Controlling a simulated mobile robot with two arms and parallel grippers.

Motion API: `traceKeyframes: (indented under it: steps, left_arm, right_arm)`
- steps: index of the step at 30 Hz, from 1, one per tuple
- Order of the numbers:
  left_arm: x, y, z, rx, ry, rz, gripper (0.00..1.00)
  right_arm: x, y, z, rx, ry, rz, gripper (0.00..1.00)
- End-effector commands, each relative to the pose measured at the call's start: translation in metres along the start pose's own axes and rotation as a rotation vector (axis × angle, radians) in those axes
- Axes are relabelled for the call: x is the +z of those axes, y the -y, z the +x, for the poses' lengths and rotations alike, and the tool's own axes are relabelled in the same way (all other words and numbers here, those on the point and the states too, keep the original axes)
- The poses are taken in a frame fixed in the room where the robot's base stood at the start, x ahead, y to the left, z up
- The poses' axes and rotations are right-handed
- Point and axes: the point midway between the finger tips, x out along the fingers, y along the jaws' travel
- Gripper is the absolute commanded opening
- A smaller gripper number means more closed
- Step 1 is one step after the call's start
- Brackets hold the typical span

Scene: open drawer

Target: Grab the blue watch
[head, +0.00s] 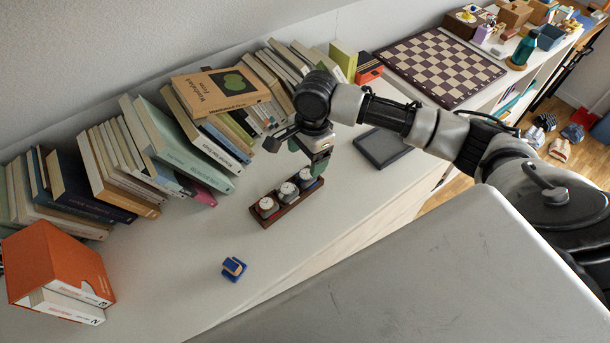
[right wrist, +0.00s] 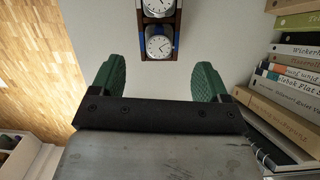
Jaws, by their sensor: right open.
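A dark wooden watch holder (head: 290,206) lies on the white cabinet top and carries three watches in a row. The blue watch (head: 306,178), with a white dial and blue strap, is at its right end, partly close behind my gripper. In the right wrist view the blue watch (right wrist: 160,45) is the nearer of two visible watches at the top. My right gripper (head: 308,160) is open and empty, its green fingers above and beyond that end of the holder. In the wrist view the fingers (right wrist: 163,80) are apart, short of the watch. My left gripper is not in view.
Leaning books (head: 165,140) line the wall behind the holder. A dark grey tray (head: 383,147) lies to the right, with a chessboard (head: 440,65) farther back.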

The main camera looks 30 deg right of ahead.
Motion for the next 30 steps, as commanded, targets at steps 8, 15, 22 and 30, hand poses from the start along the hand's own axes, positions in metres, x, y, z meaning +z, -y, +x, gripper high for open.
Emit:
traceKeyframes:
  steps: [8,15,22,30]
  left_arm:
    - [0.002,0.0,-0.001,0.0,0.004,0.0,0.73]
    - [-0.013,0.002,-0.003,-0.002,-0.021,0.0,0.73]
    - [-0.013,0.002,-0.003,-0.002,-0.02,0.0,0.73]
    - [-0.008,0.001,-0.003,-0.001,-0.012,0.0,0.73]
  right_arm:
    - [-0.003,-0.001,0.025,0.002,0.0,0.0,0.76]
    - [-0.007,-0.002,0.059,0.0,0.0,-0.002,0.76]
    - [-0.007,-0.002,0.065,-0.002,0.0,-0.003,0.76]
    - [-0.007,-0.002,0.064,-0.001,-0.001,-0.003,0.47]
